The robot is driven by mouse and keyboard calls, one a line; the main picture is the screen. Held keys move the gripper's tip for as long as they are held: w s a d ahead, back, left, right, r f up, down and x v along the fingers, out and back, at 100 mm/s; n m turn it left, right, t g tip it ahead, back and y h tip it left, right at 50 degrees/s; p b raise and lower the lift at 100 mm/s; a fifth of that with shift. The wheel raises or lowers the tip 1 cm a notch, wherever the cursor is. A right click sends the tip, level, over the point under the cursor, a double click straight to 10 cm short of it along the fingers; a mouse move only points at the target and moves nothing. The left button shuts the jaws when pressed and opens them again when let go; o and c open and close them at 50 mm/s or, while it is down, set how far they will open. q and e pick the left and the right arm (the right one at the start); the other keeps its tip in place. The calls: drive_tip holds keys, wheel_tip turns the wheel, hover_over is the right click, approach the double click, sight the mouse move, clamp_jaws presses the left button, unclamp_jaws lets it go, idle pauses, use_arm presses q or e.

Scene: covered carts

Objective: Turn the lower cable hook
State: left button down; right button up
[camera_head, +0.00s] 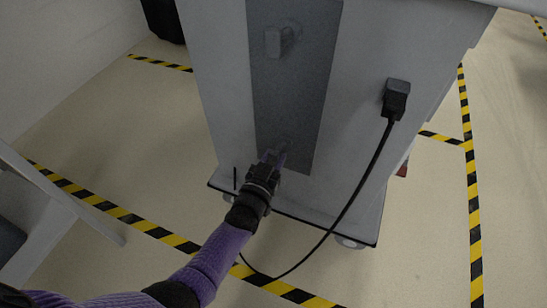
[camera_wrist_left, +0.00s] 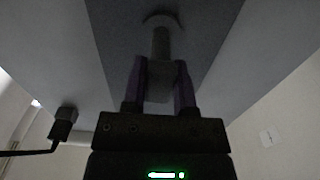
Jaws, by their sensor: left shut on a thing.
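The lower cable hook (camera_wrist_left: 160,82) is a grey peg-like piece on the dark grey panel (camera_head: 296,85) of the cart. My left gripper (camera_wrist_left: 160,84) is shut on it, with one purple finger on each side. In the head view my left gripper (camera_head: 272,160) is at the bottom of the panel and hides most of the lower hook. The upper cable hook (camera_head: 280,41) is grey and sits higher on the same panel, apart from my gripper. My right gripper is in neither view.
A black plug (camera_head: 396,98) sits in the cart's face right of the panel. Its black cable (camera_head: 357,190) hangs in a loop down past the cart's base, right of my left arm. Yellow-black tape (camera_head: 130,217) marks the floor.

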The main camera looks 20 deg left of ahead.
use_arm(q)
drive_tip(key=shift+c, duration=2)
unclamp_jaws()
drive_tip(key=shift+s+r, duration=0.1)
drive_tip(key=shift+s, duration=0.25)
drive_tip(key=s+p, duration=0.4)
drive_tip(key=s, duration=0.5)
drive_tip(key=shift+s+a+p, duration=0.15)
drive_tip(key=shift+p, duration=0.15)
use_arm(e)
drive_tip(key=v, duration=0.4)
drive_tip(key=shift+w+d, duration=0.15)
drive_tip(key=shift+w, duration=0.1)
